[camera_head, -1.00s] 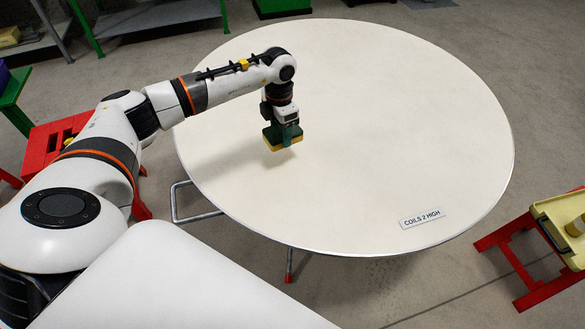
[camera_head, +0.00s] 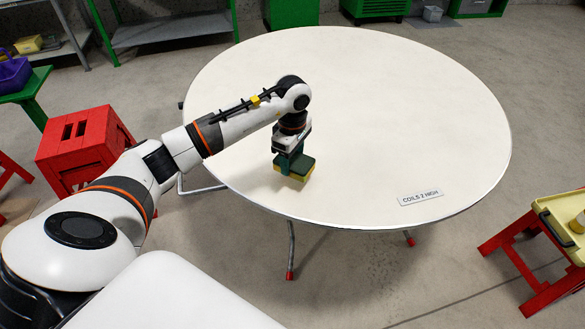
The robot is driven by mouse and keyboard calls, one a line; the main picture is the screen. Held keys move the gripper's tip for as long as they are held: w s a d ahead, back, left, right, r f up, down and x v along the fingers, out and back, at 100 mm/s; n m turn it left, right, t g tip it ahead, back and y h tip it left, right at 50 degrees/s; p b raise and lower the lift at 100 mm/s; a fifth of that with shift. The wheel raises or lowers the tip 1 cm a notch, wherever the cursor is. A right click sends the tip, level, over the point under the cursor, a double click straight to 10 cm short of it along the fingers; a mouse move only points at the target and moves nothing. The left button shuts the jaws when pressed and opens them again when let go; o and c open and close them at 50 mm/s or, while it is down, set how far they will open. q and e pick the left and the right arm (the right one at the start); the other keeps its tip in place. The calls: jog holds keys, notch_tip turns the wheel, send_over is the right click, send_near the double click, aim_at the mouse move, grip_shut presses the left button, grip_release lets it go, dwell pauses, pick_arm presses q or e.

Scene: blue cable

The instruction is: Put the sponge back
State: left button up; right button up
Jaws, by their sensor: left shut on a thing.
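The sponge (camera_head: 299,169) has a dark green top and a yellow underside. My left gripper (camera_head: 292,163) is shut on it and holds it over the near left part of the round white table (camera_head: 400,110). Whether the sponge touches the tabletop or hangs just above it is hard to tell. The gripper points downward, and its fingers partly cover the sponge. My right gripper is not in view.
A flat label (camera_head: 420,197) reading "COILS 2 HIGH" lies near the table's front right edge. A yellow tray (camera_head: 562,222) sits on a red stool at right. A purple basket (camera_head: 14,73) is far left. The tabletop is otherwise clear.

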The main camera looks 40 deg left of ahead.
aim_at(293, 169)
pick_arm(q)
jog(key=shift+d+f, duration=0.1)
jog(key=shift+f, duration=1.75)
jog(key=shift+f, duration=0.2)
jog(key=o, duration=0.9)
jog(key=shift+r, duration=0.1)
notch_tip(293, 169, up, 12)
jog(key=shift+r+b, duration=0.15)
jog(key=shift+b, duration=0.15)
